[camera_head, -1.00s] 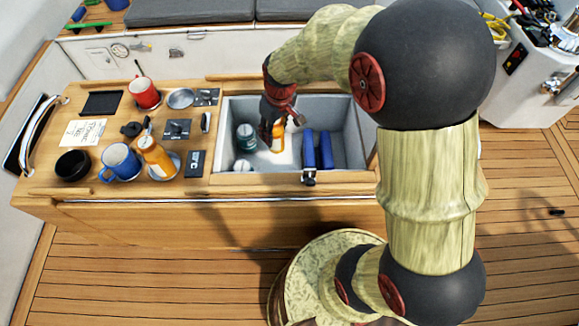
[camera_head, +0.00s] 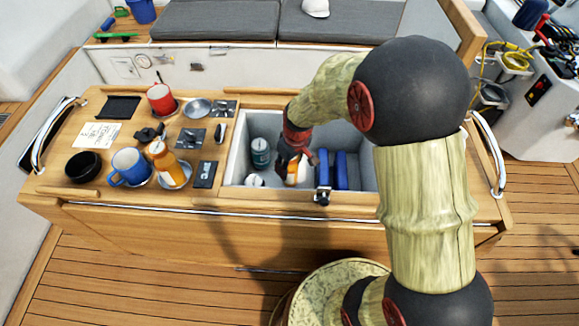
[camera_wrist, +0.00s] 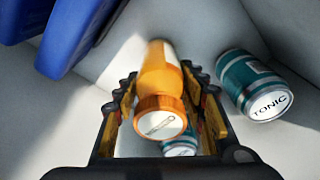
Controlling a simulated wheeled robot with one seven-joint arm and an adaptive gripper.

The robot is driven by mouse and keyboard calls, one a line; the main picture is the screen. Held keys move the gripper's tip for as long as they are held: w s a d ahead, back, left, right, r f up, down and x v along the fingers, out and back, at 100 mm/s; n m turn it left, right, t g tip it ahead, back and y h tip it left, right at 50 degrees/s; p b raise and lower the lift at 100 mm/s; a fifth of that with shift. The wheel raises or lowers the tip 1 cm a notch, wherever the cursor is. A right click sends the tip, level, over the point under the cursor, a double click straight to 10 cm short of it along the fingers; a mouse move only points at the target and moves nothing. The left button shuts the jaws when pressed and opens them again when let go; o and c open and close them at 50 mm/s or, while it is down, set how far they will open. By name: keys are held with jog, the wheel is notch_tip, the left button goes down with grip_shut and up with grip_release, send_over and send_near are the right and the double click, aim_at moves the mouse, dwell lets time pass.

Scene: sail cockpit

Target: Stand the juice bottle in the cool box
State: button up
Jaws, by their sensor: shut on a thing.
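The juice bottle (camera_wrist: 162,70), orange with an orange cap and a pale cap label, is inside the cool box (camera_head: 235,150). My gripper (camera_wrist: 160,100) is shut on it, with a finger on each side near the cap. In the head view the bottle (camera_head: 298,174) shows partly below my gripper (camera_head: 292,155), which reaches down into the box. The bottle looks roughly upright. I cannot tell whether its base touches the box floor.
A teal tonic can (camera_wrist: 258,88) stands close to the bottle, and a second can (camera_wrist: 180,147) shows under the gripper. Blue ice packs (camera_head: 341,170) stand on the right of the box. Another orange bottle (camera_head: 166,160), a blue mug (camera_head: 128,166) and a red mug (camera_head: 160,98) are on the counter.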

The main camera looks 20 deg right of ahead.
jog(key=shift+f, duration=0.15)
jog(key=o, duration=1.5)
jog(key=r+p, duration=0.1)
jog(key=r, duration=0.3)
jog(key=s+r+p, duration=0.1)
jog(key=r, duration=0.3)
jog(key=r+p, duration=0.2)
jog(key=r, duration=0.2)
jog(key=shift+s+d+r, duration=0.15)
jog(key=shift+s+d, duration=0.2)
jog(key=s+r+m+t, duration=0.4)
jog(key=s+r, duration=1.5)
jog(key=r, duration=0.1)
jog(key=shift+s+a+h, duration=0.2)
jog(key=shift+s+h, duration=0.05)
jog(key=shift+h, duration=0.15)
